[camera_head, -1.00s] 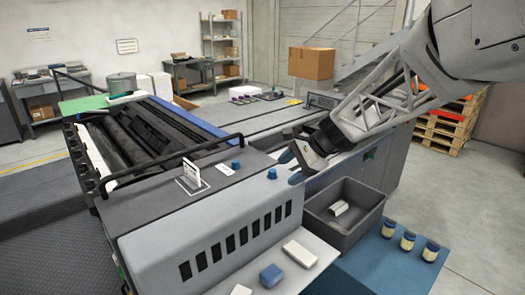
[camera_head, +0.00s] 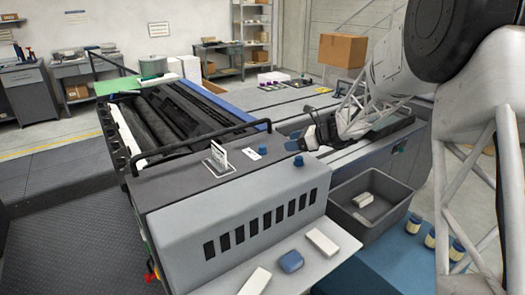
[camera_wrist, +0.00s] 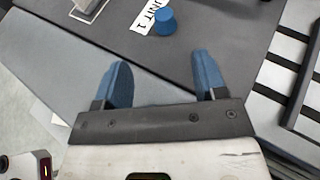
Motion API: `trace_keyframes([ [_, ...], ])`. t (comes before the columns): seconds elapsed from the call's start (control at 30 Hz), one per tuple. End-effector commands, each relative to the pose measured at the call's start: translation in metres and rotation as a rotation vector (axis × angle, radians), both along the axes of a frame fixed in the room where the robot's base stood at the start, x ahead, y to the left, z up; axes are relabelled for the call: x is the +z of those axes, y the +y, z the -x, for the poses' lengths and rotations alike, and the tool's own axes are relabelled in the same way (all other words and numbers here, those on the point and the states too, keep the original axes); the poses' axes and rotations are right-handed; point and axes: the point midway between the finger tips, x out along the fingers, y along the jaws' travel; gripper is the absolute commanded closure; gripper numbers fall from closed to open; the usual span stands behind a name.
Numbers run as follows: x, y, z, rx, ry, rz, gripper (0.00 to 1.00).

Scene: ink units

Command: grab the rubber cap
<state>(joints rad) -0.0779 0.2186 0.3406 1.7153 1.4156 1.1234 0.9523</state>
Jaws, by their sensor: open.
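The other cap cannot be made out there. My gripper (camera_head: 294,140) is above the right rear of the unit top, apart from the caps. Its two blue fingers (camera_wrist: 162,62) are spread, with nothing between them.
A grey bin (camera_head: 345,203) with white blocks is at the right. A white shelf (camera_head: 338,250) in front holds a blue block (camera_head: 291,262) and white blocks.

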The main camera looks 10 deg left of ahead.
Motion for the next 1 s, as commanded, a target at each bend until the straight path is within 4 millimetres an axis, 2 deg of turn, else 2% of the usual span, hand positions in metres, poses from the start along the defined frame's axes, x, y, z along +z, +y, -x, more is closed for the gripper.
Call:
trace_keyframes([
  [0.47, -0.001, 0.003, -0.002, -0.003, 0.003, -0.005, 0.35],
  [0.63, -0.006, 0.016, -0.004, -0.002, 0.003, -0.006, 0.35],
  [1.0, -0.023, 0.056, -0.012, -0.001, 0.002, -0.004, 0.35],
])
